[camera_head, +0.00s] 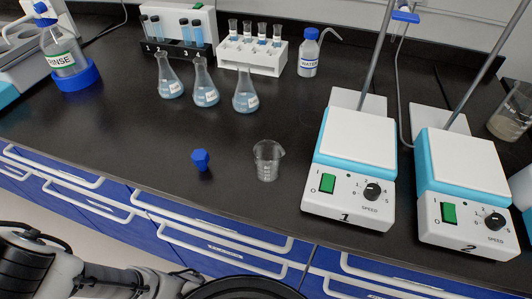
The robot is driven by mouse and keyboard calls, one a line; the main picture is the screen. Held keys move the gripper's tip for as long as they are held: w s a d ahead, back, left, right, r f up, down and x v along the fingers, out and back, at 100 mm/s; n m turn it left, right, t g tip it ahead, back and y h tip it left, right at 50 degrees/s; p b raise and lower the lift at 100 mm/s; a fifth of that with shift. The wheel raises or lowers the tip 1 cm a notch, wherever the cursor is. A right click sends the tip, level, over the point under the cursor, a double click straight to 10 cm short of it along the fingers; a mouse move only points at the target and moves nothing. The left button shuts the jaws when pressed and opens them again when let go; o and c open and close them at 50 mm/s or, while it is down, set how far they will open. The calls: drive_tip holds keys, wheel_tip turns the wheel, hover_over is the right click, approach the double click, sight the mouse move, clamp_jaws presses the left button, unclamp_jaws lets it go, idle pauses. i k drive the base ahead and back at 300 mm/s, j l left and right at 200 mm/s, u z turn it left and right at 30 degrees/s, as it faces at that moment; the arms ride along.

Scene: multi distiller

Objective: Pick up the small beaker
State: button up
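The small beaker (267,161) is clear glass with white graduation marks. It stands upright on the black bench top (110,135) near the front edge, left of the first stirrer. It looks empty. A part of my arm shows at the lower left and bottom edge of the view. My gripper's fingertips are not visible, so whether it is open or shut does not show.
A blue stopper (201,160) lies left of the beaker. Stirrer 1 (350,165) and stirrer 2 (462,190) with upright rods stand at right. Several flasks (206,92), a white tube rack (252,57) and a wash bottle (308,55) stand behind.

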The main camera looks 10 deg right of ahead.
sight(268, 154)
drive_tip(key=k+j+z, duration=0.15)
drive_tip(key=k+z, duration=0.15)
drive_tip(key=z, duration=0.15)
drive_tip(key=k+z, duration=0.25)
drive_tip(key=z, duration=0.25)
